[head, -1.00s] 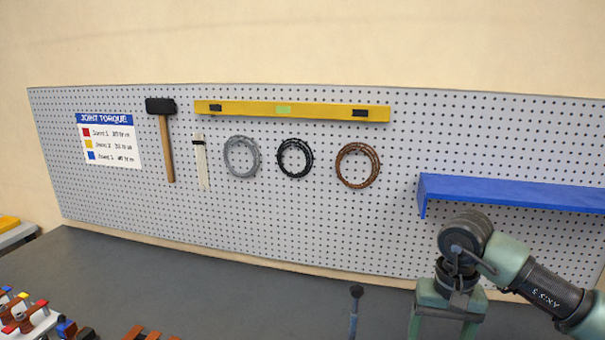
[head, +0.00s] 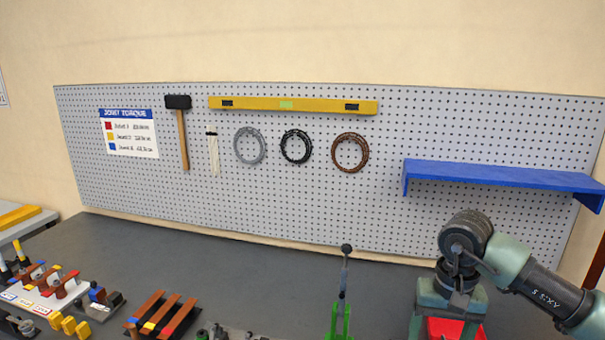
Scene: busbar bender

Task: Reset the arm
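A lever arm (head: 345,262) with a black ball on top stands upright, leaning slightly, at the bottom centre of the head view. It rises from a bright green base (head: 340,322), whose lower part is cut off by the frame. My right gripper (head: 447,328) hangs down at the lower right, to the right of the lever and apart from it. Its two green fingers are spread, with nothing held between them; their ends run out at the bottom edge. A red thing (head: 455,331) shows behind the gap between the fingers. My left gripper is not in view.
Copper bars lie on a rack (head: 165,316) at the lower left, beside a white board (head: 45,296) with coloured tags. A pegboard (head: 300,210) with tools and a blue shelf (head: 490,174) stands behind. The grey bench (head: 230,270) is clear in the middle.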

